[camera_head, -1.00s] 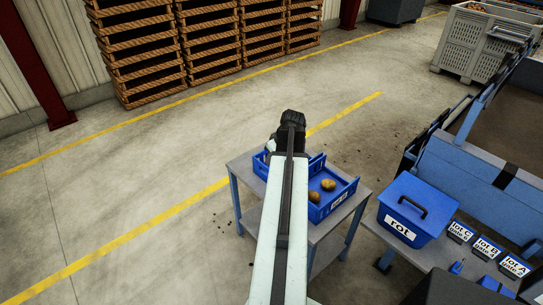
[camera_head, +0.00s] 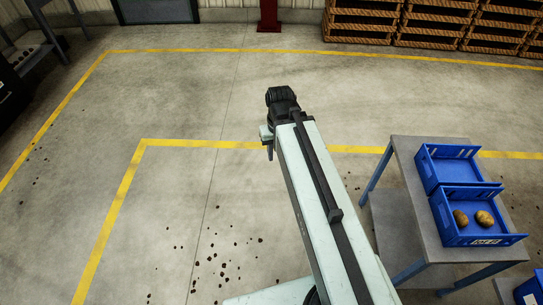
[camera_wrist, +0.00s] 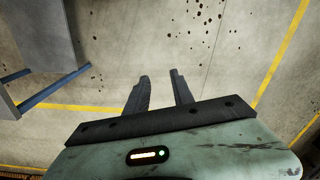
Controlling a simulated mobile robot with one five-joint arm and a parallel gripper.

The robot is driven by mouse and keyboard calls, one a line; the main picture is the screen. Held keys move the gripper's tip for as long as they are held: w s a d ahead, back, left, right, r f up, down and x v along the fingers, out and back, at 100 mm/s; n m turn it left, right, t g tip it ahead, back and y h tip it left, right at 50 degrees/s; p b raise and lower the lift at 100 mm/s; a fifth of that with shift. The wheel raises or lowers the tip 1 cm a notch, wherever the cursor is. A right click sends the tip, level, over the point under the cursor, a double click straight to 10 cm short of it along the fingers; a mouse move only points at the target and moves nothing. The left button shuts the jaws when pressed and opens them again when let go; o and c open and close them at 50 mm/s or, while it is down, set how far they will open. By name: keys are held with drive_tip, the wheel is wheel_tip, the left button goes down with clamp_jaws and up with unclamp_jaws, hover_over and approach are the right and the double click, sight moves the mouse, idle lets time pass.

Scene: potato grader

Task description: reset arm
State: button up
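My arm reaches out over the bare floor in the head view. My gripper (camera_head: 268,150) is at its far end, with its fingers pointing down and partly hidden by the wrist. In the wrist view, my gripper (camera_wrist: 161,78) shows two dark fingers with a gap between them. Nothing is between the fingers, only concrete floor beyond them. The gripper is clear of the table and touches nothing that I can see.
A grey table (camera_head: 419,226) stands to the right of my arm. On it are two blue crates; the nearer crate (camera_head: 461,240) holds two potatoes (camera_head: 472,218). Stacked wooden crates (camera_head: 440,28) stand at the back right. The floor (camera_head: 180,200) to the left is mostly clear, with dark crumbs.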

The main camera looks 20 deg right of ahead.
drive_tip(key=a, duration=0.2)
drive_tip(key=shift+s+a, duration=0.35)
drive_tip(key=shift+s, duration=0.05)
drive_tip(key=shift+r, duration=0.1)
wheel_tip(320, 180, up, 8)
drive_tip(key=p, duration=0.8)
drive_tip(key=shift+r+p, duration=0.2)
drive_tip(key=shift+p, duration=0.1)
drive_tip(key=shift+w, duration=0.1)
